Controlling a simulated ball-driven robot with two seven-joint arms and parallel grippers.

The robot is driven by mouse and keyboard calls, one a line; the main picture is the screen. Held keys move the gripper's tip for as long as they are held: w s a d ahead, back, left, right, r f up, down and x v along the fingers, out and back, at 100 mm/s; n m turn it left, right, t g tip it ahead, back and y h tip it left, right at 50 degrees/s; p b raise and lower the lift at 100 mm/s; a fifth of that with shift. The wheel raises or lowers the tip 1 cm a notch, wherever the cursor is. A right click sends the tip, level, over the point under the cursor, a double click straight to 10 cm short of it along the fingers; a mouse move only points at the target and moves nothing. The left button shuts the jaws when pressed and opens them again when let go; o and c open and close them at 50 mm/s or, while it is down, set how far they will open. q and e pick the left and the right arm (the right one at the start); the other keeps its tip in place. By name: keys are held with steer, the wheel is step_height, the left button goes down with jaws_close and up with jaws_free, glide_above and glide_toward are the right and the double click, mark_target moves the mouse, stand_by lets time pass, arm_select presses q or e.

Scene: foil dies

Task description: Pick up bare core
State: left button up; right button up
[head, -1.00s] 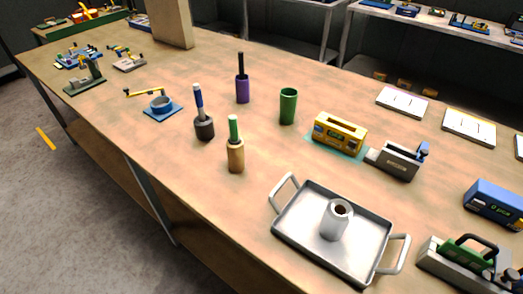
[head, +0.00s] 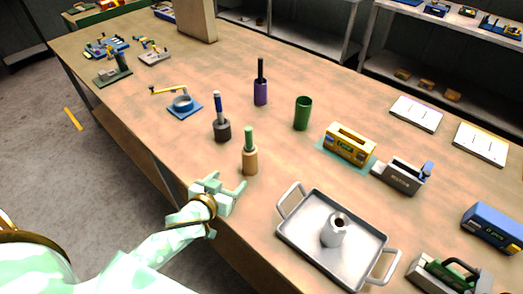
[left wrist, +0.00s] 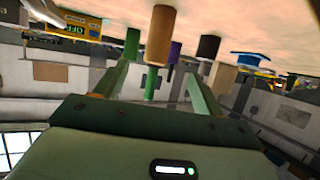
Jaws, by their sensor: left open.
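A tan cylinder (head: 250,160) with a green rod standing out of its top is upright near the table's front edge. A silver roll (head: 335,232) with a brown hollow centre stands on the metal tray. Neither is plainly marked as the bare core. My left gripper (head: 222,188) is open and empty at the front edge, in front and left of the tan cylinder, apart from it. The left wrist view is upside down; there the tan cylinder (left wrist: 160,36) appears between and beyond the open fingers (left wrist: 160,85). My right gripper is not in view.
A dark cylinder with a blue-topped rod (head: 222,130) stands close behind the tan one. A purple cylinder (head: 260,94), green cup (head: 303,113) and yellow device (head: 350,144) are farther back. The handled tray (head: 300,258) lies right of my gripper.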

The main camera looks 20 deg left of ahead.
arm_select(q)
steer(key=b, duration=0.1)
glide_toward(247, 162)
steer(key=w, duration=0.2)
steer(key=b+x, duration=0.1)
steer(key=x, duration=0.4)
steer(key=shift+w+a+f+b, duration=0.1)
steer(key=shift+w+f+b, duration=0.2)
steer(key=shift+w, duration=0.2)
steer(key=x, duration=0.2)
steer(key=b+x, duration=0.1)
steer(key=shift+w+f, duration=0.25)
steer(key=shift+f, duration=0.2)
steer(key=shift+w+f+b, duration=0.15)
steer(key=shift+w+b, duration=0.15)
steer(key=shift+w, duration=0.15)
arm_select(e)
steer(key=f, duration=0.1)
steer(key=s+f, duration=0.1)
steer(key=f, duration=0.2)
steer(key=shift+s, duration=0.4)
arm_select(q)
steer(key=shift+s, duration=0.1)
steer(key=shift+c, duration=0.3)
steer(key=c, duration=1)
